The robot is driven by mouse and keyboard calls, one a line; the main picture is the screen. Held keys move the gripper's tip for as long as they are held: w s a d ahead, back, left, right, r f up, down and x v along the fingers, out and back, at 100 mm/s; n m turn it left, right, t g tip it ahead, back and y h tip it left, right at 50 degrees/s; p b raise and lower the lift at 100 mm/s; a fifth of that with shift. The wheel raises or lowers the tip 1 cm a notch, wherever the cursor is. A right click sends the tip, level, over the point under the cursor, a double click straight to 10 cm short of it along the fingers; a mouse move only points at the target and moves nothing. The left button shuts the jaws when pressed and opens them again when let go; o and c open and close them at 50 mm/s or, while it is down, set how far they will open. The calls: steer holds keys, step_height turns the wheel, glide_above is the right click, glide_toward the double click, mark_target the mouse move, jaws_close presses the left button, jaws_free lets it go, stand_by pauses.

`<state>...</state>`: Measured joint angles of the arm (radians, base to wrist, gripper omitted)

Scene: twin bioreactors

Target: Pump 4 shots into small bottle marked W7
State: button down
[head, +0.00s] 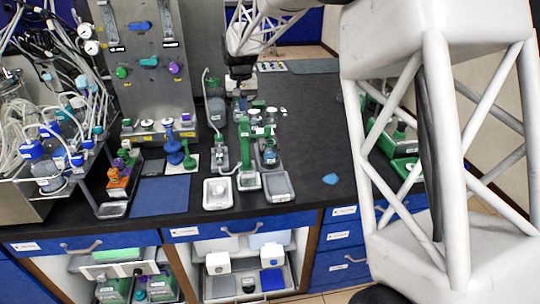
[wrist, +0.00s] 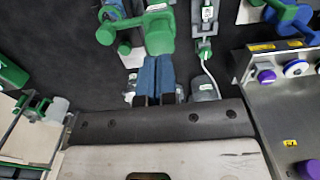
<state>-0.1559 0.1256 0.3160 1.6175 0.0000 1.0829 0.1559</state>
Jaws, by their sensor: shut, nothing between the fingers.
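My gripper (head: 240,88) is at the back of the bench, behind the green stand. In the wrist view its two blue fingers (wrist: 155,62) are together and empty. Their tips are at or just over a green part (wrist: 159,36); I cannot tell whether they touch. The tall green stand (head: 250,145) is near the bench middle, with a small grey tray at its foot. Small bottles with pale caps (head: 270,116) stand around its top. Their labels are too small to read, so I cannot tell which is W7. I cannot make out a pump head for certain.
A grey panel with coloured knobs (head: 148,62) rises at the left, beside tubed bottles (head: 48,170). A blue mat (head: 161,195) and white tray (head: 217,193) lie at the front. A blue patch (head: 330,179) lies on otherwise clear black bench at the right.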

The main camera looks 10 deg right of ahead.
steer(key=shift+r, duration=2.7)
steer(key=shift+s, duration=0.1)
steer(key=s+d+r, duration=0.1)
steer(key=s+d, duration=0.2)
steer(key=s, duration=0.6)
steer(key=s+d+r+t, duration=0.1)
steer(key=s+d+r, duration=0.15)
steer(key=s, duration=0.65)
steer(key=s+d+r, duration=0.1)
steer(key=s+d, duration=0.3)
steer(key=s, duration=0.5)
steer(key=s+d+f, duration=0.1)
steer(key=s+f, duration=0.3)
steer(key=s, duration=0.7)
steer(key=s+d+f+t, duration=0.1)
steer(key=s+d+f, duration=0.1)
steer(key=s, duration=0.9)
steer(key=shift+s+d+f+t, duration=0.2)
steer(key=shift+s+f+t, duration=0.15)
steer(key=shift+f, duration=0.5)
